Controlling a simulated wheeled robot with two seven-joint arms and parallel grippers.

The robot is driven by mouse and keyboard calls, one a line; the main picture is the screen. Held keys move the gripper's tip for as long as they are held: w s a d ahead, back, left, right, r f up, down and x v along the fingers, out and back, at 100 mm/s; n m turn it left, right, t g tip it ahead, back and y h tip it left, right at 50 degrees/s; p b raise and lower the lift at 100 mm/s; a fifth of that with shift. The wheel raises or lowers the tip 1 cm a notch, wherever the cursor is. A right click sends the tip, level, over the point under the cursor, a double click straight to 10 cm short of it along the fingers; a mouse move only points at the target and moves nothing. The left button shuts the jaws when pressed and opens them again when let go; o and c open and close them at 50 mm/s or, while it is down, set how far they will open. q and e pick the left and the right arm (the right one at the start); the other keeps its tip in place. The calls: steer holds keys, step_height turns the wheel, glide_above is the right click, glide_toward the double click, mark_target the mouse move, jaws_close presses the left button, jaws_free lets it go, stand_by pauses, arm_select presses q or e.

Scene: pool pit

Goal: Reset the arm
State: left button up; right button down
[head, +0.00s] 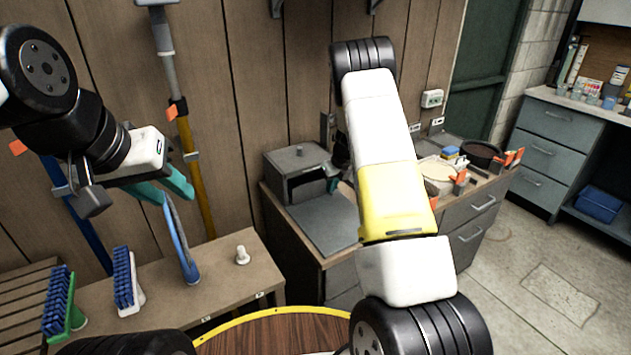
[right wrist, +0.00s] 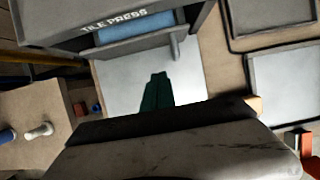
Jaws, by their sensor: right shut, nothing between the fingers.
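My left gripper (head: 178,192) has teal fingers and is above the wooden bench at the left. A blue curved piece (head: 180,245) runs down from its fingertips towards the bench; I cannot tell whether the fingers grip it. My right arm reaches across the middle of the head view and hides much of its own gripper. In the right wrist view, the dark green fingers of my right gripper (right wrist: 158,76) are together and empty, in front of the pale plate of the grey tile press (right wrist: 190,20). The press (head: 297,165) also shows in the head view, left of my right arm.
Two blue-bristled brushes, one green-backed (head: 62,305) and one white-backed (head: 126,282), and a white peg (head: 242,255) stand on the bench (head: 220,290). A round yellow-rimmed table (head: 280,330) is in front. A black pan (head: 482,152) is at the right.

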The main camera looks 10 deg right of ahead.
steer(key=s+a+r+n+y, duration=0.1)
steer(key=s+a+r+n, duration=0.2)
steer(key=s+r+n, duration=0.75)
steer(key=s+a+r+n+y, duration=0.1)
steer(key=s+a+r+n, duration=0.35)
steer(key=s+r, duration=1)
steer(key=s+r+n+t, duration=0.1)
steer(key=s+r+n, duration=0.2)
steer(key=s+n, duration=0.5)
steer(key=s+r+n+t+h, duration=0.1)
steer(key=s+r+n, duration=0.2)
steer(key=s+n, duration=0.5)
steer(key=shift+s+a+r+n, duration=0.2)
steer(key=shift+s+r+n, duration=0.2)
steer(key=shift+n, duration=0.4)
